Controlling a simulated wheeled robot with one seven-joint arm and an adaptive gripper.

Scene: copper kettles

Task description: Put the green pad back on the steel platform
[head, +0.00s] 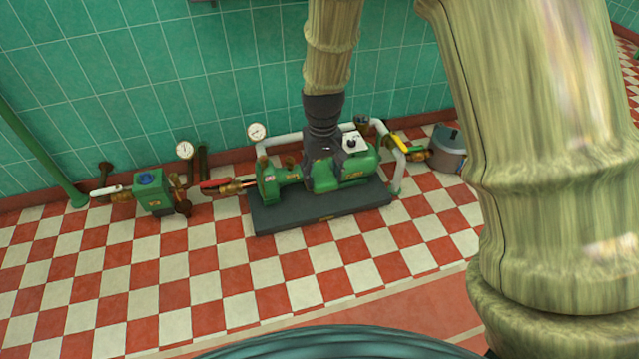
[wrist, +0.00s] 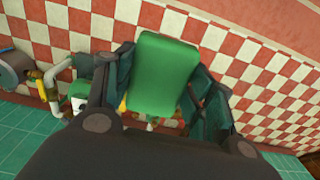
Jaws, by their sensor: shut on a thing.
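The green pad (wrist: 163,72) is a flat, rounded rectangle, held between the two dark fingers of my gripper in the wrist view. My gripper (head: 323,172) is shut on it. In the head view my gripper points down in front of the green pump and its dark base, and I cannot pick out the pad from the green machine parts there. I cannot make out a steel platform for certain in either view.
A green pump (head: 358,168) stands on a dark base (head: 320,213) by the tiled wall. A green valve box (head: 152,190) with pipes and gauges is at left, a grey round vessel (head: 447,150) at right. The checkered floor in front is clear.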

